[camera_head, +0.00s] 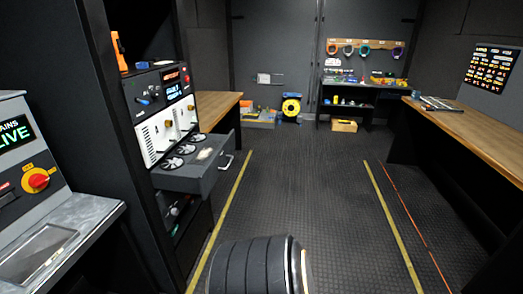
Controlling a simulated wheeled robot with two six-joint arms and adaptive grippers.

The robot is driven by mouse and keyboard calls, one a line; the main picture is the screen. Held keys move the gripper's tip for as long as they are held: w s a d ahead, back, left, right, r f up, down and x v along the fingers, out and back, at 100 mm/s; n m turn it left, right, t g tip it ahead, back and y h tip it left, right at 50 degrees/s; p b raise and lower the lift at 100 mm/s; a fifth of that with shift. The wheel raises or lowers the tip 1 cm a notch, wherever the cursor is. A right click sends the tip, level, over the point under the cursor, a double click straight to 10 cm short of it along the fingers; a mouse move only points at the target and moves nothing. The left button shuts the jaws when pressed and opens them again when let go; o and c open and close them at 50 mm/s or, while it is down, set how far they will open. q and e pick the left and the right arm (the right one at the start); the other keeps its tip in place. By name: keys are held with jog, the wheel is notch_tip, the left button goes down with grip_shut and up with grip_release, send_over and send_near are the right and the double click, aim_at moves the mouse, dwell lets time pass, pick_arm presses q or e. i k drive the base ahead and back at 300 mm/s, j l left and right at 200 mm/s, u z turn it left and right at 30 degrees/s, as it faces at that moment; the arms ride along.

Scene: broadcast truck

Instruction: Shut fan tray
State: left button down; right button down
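The fan tray (212,173) is a dark drawer pulled out of the equipment rack on the left. Several round fans (173,163) show in its top. A light-coloured thing lies on top near its right end, too small to tell. The tray sticks out toward the aisle, below a white-faced panel with knobs. Neither of my grippers is in view.
A console with a red knob (38,180) and a metal shelf stands at near left. A wooden counter (214,108) lies behind the rack. A long wooden bench (475,130) runs along the right. The middle floor is clear.

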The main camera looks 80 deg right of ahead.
aim_at(194, 165)
jog(key=z, duration=2.35)
